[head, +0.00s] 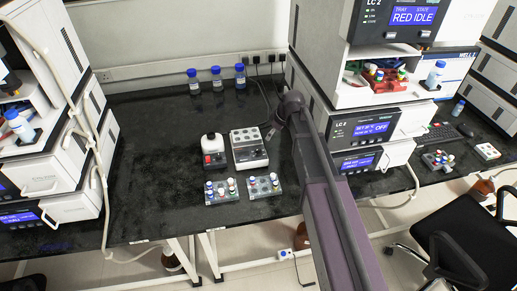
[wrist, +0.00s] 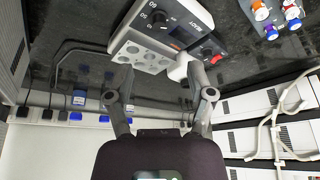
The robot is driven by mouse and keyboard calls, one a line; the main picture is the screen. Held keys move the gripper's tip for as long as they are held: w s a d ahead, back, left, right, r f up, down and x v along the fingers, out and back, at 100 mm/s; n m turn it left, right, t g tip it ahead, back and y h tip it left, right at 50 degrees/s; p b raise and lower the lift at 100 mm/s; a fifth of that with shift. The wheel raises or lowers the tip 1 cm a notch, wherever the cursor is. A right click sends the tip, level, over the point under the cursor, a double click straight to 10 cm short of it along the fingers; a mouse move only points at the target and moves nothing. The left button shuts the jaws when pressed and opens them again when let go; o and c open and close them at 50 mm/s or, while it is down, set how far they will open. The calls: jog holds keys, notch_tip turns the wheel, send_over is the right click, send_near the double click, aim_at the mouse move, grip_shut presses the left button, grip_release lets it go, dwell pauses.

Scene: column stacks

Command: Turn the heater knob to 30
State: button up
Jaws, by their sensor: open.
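The heater (head: 247,135) is a pale box with round wells on top, standing on the dark bench. In the wrist view the heater (wrist: 143,56) appears at the top, its front panel turned up and partly cut off. In the head view my gripper (head: 270,131) is by the heater's right side.
A white-topped device with a red switch (head: 211,151) stands close left of the heater. Two racks of capped vials (head: 221,191) (head: 263,186) stand in front. Blue-capped bottles (head: 216,80) line the back wall. Instrument stacks flank the bench; the bench left of the devices is clear.

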aim_at(259, 149)
jog(key=shift+w+a+r+n, duration=0.1)
jog(key=shift+w+a+n, duration=0.2)
jog(key=shift+w+a, duration=0.2)
jog(key=shift+f, duration=0.2)
jog(key=b+x, duration=1.2)
jog(key=x, duration=0.1)
jog(key=shift+w+a+f+b, duration=0.1)
jog(key=shift+w+a+b, duration=0.05)
jog(key=shift+a+b, duration=0.2)
dwell(0.3)
jog(key=shift+c, duration=0.2)
grip_shut()
